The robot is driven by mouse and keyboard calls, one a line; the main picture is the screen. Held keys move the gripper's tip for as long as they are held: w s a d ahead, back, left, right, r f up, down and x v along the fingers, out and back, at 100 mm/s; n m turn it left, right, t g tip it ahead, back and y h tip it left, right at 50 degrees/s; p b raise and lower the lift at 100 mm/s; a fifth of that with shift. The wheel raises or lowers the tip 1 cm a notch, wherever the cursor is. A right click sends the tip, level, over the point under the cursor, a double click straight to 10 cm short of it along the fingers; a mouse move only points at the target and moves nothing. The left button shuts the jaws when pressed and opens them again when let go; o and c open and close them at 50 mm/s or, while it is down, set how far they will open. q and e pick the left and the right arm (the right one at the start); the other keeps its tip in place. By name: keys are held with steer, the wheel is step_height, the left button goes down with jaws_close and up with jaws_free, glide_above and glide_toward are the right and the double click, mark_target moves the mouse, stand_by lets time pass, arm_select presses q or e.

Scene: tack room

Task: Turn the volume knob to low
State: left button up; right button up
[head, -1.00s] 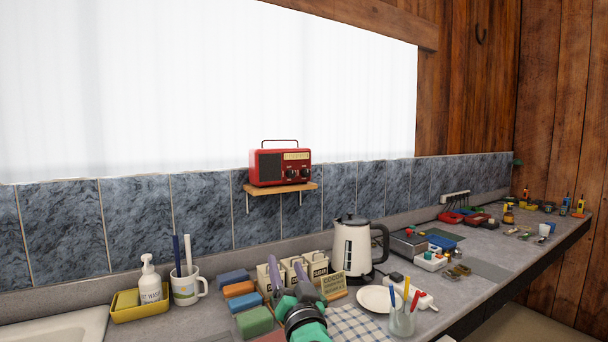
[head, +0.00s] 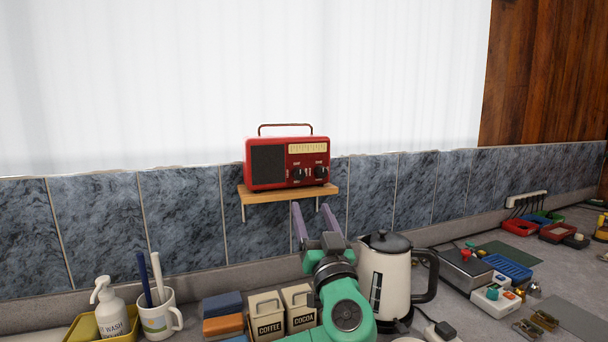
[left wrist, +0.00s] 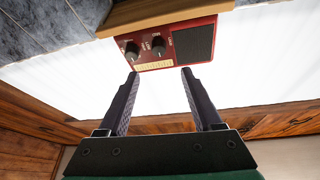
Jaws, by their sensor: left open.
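A red radio (head: 288,188) with a dark speaker grille stands upright on a small wooden wall shelf (head: 290,194). Its front has two dark knobs, a left knob (head: 298,175) and a right knob (head: 320,172), below a pale dial. Their labels are too small for me to tell which is volume. My left gripper (head: 311,207) is open and empty, its fingers pointing up just below the shelf's right part. The left wrist view shows the radio (left wrist: 207,21) upside down beyond the open fingertips (left wrist: 160,72), with both knobs (left wrist: 157,46) visible and untouched. My right gripper is out of view.
The shelf edge and its brackets are close to my left fingers. Below stand a kettle (head: 385,275), coffee and cocoa canisters (head: 267,318), a mug (head: 157,318) with sticks and a soap bottle (head: 112,316). The space in front of the radio looks clear.

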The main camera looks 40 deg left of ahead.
mark_target(300, 178)
arm_select(q)
steer(key=p+x, duration=0.5)
steer(key=x, duration=0.6)
steer(key=shift+w+a, duration=0.2)
steer(key=shift+a, duration=0.05)
jaws_close()
steer(key=shift+f, duration=0.15)
